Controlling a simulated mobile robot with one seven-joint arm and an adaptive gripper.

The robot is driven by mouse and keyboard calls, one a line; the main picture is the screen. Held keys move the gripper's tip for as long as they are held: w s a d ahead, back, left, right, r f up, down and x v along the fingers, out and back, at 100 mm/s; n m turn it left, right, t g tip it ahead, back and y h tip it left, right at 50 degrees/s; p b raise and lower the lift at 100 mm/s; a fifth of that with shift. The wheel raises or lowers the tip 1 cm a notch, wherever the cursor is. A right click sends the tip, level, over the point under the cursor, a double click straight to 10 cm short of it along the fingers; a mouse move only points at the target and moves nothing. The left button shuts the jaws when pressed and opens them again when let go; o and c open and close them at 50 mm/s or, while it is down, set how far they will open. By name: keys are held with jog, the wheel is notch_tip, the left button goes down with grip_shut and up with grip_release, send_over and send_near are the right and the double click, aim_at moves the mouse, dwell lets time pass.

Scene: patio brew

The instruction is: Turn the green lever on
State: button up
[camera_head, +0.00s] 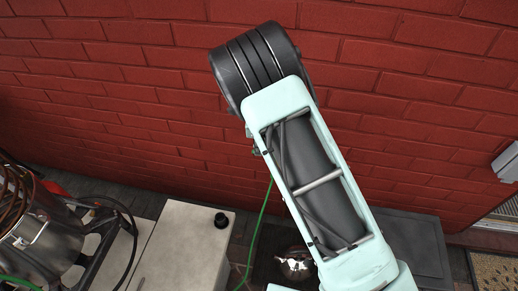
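I cannot make out the green lever in the head view. A small dark fitting (256,149) shows on the brick wall at the left edge of my arm, mostly hidden behind it. A thin green hose (261,221) hangs below it down to the floor. My own pale green and black arm fills the middle of the view and covers part of the wall. My gripper is not in view.
A steel pot (45,250) with a copper coil (14,195) stands at lower left. A white cabinet (183,250) with a black knob (221,220) is beside it. A shiny metal object (296,263) is low behind my arm. A doormat (497,270) lies at lower right.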

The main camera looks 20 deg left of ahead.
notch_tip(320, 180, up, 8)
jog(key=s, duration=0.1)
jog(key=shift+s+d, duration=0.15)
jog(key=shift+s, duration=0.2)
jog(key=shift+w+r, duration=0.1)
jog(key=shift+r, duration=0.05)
